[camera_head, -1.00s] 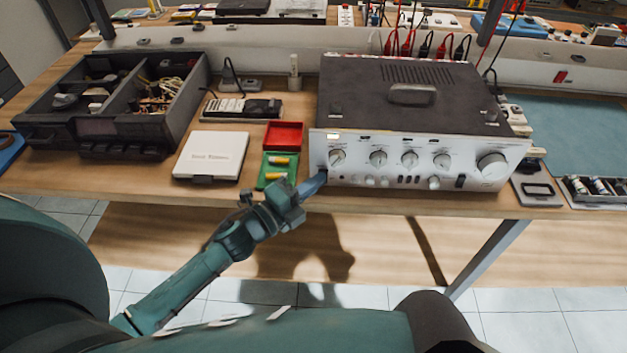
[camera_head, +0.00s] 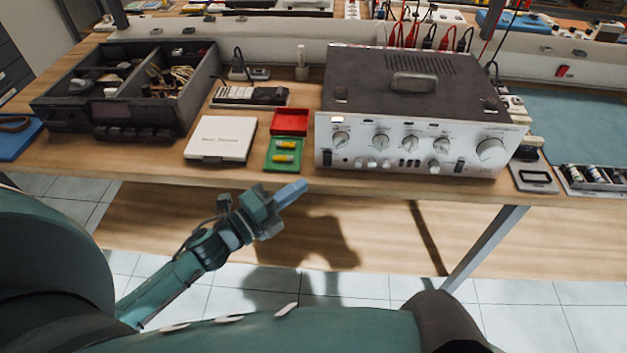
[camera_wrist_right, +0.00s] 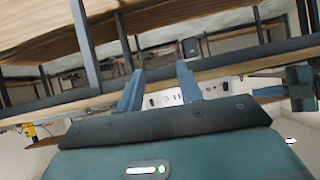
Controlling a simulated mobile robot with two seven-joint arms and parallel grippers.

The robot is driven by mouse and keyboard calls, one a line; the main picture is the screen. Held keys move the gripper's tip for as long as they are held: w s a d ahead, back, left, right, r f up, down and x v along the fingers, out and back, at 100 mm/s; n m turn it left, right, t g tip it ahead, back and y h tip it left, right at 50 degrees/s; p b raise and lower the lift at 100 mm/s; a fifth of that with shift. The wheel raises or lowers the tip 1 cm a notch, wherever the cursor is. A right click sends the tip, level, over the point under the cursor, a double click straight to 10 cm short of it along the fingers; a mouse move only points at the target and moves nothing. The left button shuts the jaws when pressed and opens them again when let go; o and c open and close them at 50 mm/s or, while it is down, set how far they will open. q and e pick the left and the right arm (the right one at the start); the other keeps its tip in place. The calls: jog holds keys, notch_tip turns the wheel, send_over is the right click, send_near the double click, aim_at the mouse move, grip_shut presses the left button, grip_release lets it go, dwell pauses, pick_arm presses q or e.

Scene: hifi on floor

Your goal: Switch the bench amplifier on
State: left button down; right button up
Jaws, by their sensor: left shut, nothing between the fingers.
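The bench amplifier (camera_head: 410,140) stands on the wooden bench, with a dark top and a silver front of knobs and small switches. A small pale window (camera_head: 337,119) at the front's upper left looks bright. A dark switch (camera_head: 327,158) sits at the lower left of the front. My left gripper (camera_head: 302,186) is shut and empty, in front of the bench edge, below and left of the amplifier, apart from it. My right gripper (camera_wrist_right: 160,88) shows in the right wrist view with its fingers apart and nothing between them.
Left of the amplifier lie a green tray (camera_head: 283,165) with yellow pieces, a red tray (camera_head: 289,121), a white box (camera_head: 221,139) and a meter (camera_head: 250,96). A dark parts organiser (camera_head: 140,133) stands farther left. Cables hang behind the amplifier. The bench's front strip is clear.

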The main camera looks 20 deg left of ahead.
pick_arm(q)
jog(key=shift+r+v, duration=0.15)
jog(key=shift+v, duration=0.9)
jog(key=shift+r+v, duration=0.2)
jog(key=shift+v, duration=0.85)
pick_arm(e)
jog(key=shift+w+a+r, duration=0.25)
jog(key=shift+r, duration=0.15)
jog(key=shift+f, duration=0.1)
